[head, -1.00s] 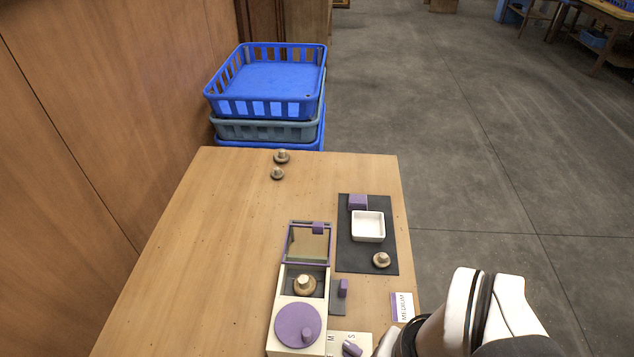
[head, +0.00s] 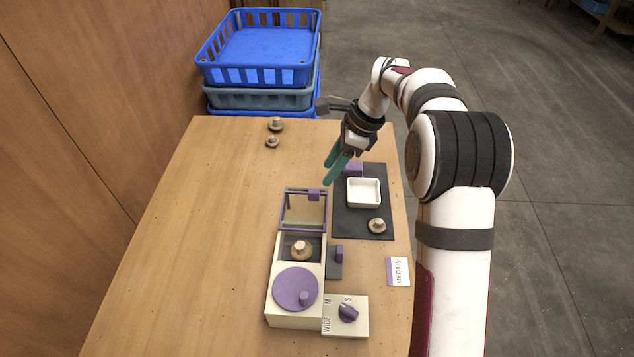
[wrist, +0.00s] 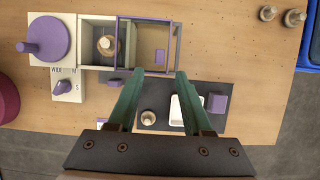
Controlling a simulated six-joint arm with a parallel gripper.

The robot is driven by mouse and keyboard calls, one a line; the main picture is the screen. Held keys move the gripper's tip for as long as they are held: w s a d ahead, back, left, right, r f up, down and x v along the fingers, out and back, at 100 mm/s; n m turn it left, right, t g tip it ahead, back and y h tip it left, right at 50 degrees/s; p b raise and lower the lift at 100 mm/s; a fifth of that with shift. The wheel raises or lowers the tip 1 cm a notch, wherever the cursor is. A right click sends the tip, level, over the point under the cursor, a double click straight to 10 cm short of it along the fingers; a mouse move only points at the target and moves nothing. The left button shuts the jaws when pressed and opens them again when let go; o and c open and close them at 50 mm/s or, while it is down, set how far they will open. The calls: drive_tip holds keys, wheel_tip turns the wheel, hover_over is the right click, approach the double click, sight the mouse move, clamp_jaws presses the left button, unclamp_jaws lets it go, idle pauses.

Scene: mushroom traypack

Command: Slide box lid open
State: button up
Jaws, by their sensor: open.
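The cream box (head: 297,317) stands near the table's front edge, with a round purple disc and knob (head: 297,289) on its near end. Its compartment is mostly uncovered, showing a brown mushroom (head: 301,250) inside. The purple-framed clear lid (head: 281,210) extends off the box's far end, with a purple handle block (head: 314,195). In the wrist view, the lid frame (wrist: 148,18) slightly overlaps the compartment's end. My gripper (head: 329,175) is open and empty, above and just beyond the lid's handle side. In the wrist view, its teal fingertips (wrist: 159,75) are near the lid's edge.
A dark mat (head: 350,222) holds a white tray (head: 363,192), a purple block (head: 353,169) and a mushroom (head: 377,226). A dial box (head: 358,322) and MEDIUM card (head: 398,272) are nearby. Two mushrooms (head: 276,125) stand at the back. The table's left is clear.

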sight(316, 190)
drive_tip(key=x, duration=0.8)
clamp_jaws()
idle(1.1)
